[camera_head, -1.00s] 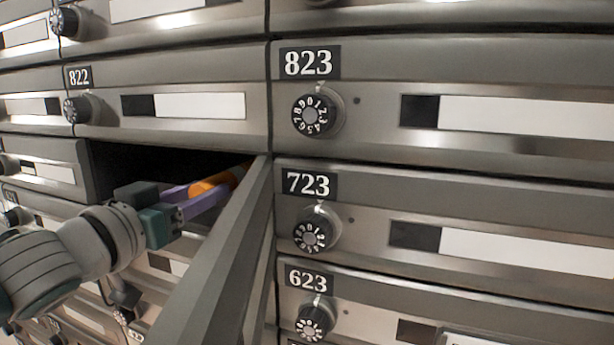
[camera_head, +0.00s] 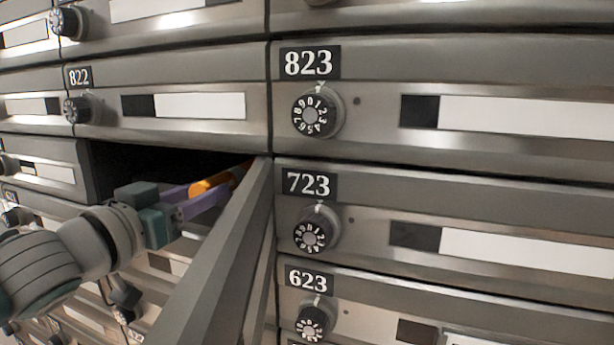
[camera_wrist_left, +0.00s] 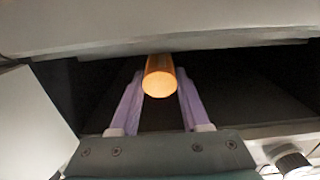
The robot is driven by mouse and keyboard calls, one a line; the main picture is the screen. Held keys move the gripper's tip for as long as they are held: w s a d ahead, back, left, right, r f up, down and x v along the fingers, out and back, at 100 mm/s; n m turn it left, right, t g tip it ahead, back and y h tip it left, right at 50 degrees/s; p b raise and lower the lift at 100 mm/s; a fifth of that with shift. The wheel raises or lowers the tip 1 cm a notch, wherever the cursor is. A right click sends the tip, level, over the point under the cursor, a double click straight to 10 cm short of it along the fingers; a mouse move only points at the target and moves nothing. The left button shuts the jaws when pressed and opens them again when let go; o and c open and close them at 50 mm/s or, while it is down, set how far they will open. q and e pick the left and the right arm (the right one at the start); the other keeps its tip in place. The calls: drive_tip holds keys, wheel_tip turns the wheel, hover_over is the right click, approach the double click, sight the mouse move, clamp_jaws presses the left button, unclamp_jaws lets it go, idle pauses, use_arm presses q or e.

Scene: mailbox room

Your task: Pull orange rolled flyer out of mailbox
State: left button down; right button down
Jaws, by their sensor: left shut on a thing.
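The orange rolled flyer (camera_head: 212,184) shows in the opening of the mailbox (camera_head: 125,160) below box 822. In the left wrist view its round end (camera_wrist_left: 160,84) faces me between the two purple fingers, and its far part is hidden in the dark box. My left gripper (camera_head: 205,194) reaches into the opening and is shut on the flyer; in the left wrist view the gripper (camera_wrist_left: 160,80) has a finger on each side of it. My right gripper is not in view.
The mailbox's open door (camera_head: 215,255) stands out to the right of my left gripper. Shut boxes with dials, such as 823 (camera_head: 480,75) and 723 (camera_head: 480,200), fill the right side. Box 822 (camera_head: 170,80) is right above the opening.

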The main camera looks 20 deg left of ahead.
use_arm(q)
drive_tip(key=shift+r, duration=0.15)
idle(0.3)
drive_tip(key=shift+r+p, duration=0.2)
drive_tip(key=shift+p, duration=0.25)
drive_tip(key=shift+s+p, duration=0.3)
drive_tip(key=shift+s, duration=0.15)
drive_tip(key=s+a+p, duration=0.1)
drive_tip(key=s+p, duration=0.5)
drive_tip(key=s, duration=1.3)
drive_tip(key=shift+a+p, duration=0.3)
drive_tip(key=shift+p, duration=0.05)
